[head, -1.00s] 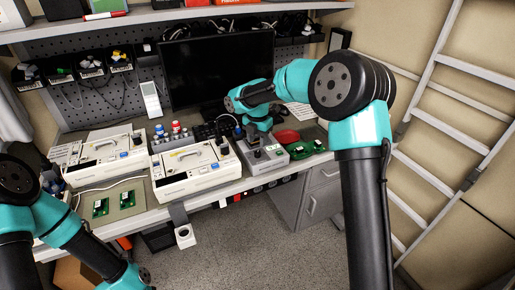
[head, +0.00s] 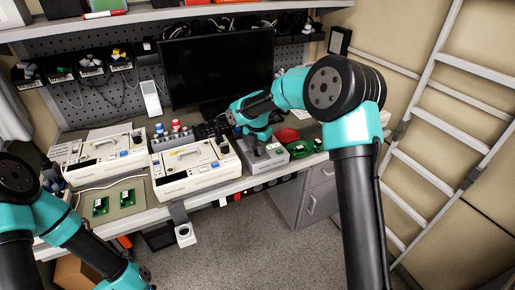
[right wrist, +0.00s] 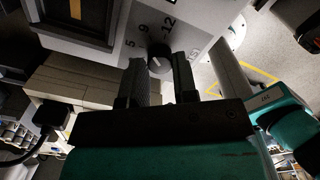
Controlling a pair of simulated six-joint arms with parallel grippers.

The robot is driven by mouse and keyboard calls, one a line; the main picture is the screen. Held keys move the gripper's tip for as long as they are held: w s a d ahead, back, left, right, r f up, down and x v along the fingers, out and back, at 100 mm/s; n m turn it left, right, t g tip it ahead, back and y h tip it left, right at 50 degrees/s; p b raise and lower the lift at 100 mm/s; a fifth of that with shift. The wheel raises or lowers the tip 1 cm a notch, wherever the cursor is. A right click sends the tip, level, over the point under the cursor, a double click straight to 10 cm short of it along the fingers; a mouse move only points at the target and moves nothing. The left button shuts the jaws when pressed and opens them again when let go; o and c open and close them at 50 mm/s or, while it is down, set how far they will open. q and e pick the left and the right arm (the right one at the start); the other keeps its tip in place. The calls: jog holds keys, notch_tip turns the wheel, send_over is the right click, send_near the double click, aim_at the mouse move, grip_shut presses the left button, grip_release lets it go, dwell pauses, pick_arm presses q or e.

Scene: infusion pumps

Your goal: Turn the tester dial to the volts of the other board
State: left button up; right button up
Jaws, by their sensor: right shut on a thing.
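The tester (head: 268,159) is a grey box on the bench, right of the two white pumps. In the right wrist view its panel (right wrist: 110,50) carries a round black dial (right wrist: 160,58) with a pale pointer mark. The printed numbers 5, 9 and 12 and a partly hidden one stand around the dial. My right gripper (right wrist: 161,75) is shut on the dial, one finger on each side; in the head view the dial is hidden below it. Green boards (head: 302,148) lie right of the tester; two more (head: 101,207) lie on a mat at the left. My left gripper is out of view.
Two white pumps (head: 195,178) (head: 80,165) stand left of the tester. A dark monitor (head: 218,70) stands behind it. A red object (head: 287,135) lies behind the green boards. The bench's front edge is close to the tester.

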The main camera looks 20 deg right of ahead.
jog(key=n, duration=0.3)
jog(key=shift+n, duration=0.4)
jog(key=n, duration=0.3)
jog(key=shift+n, duration=0.3)
jog(key=o, duration=0.7)
jog(key=shift+r, duration=0.1)
jog(key=shift+r, duration=3.4)
